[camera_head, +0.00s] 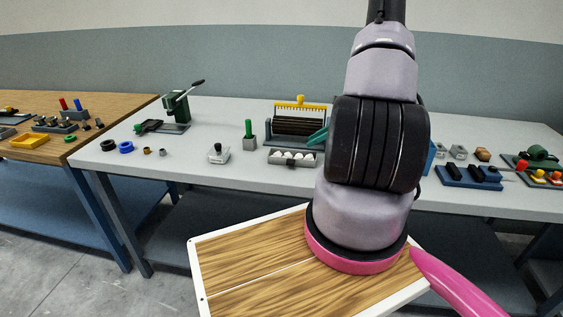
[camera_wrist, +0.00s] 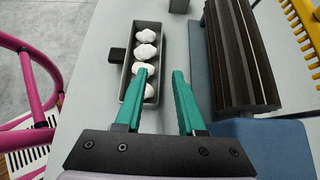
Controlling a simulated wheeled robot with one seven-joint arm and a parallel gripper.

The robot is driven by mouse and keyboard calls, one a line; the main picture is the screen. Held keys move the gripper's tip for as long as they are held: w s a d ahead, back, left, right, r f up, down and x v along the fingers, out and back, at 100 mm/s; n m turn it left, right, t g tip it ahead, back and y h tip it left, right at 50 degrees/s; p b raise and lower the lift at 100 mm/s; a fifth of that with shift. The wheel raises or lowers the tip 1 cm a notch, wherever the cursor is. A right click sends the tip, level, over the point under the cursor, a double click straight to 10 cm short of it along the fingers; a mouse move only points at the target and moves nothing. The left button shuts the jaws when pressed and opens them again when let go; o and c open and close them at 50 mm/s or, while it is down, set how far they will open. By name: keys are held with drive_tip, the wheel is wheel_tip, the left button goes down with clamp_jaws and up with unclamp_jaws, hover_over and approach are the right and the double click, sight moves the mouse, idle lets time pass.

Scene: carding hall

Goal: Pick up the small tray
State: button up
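The small tray (camera_head: 274,161) is a narrow grey tray holding several white balls, with a dark tab on its front side. It lies on the grey table (camera_head: 120,163). In the wrist view the tray (camera_wrist: 127,88) runs lengthwise away from me at upper left. My gripper (camera_wrist: 163,72) is open, with two teal fingers and nothing between them. I cannot tell the height gap. In the head view my arm hides most of my gripper (camera_head: 317,137).
A dark roller machine with a yellow comb (camera_head: 300,103) stands just behind the tray, close to the right finger. A grey block with a green knob (camera_head: 249,136) and a small scale-like item (camera_head: 218,153) stand to the left. Dark blue holders (camera_head: 470,177) stand right.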

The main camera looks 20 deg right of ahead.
sight(292, 160)
drive_tip(key=x, duration=0.9)
drive_tip(key=shift+w, duration=0.1)
clamp_jaws()
idle(1.3)
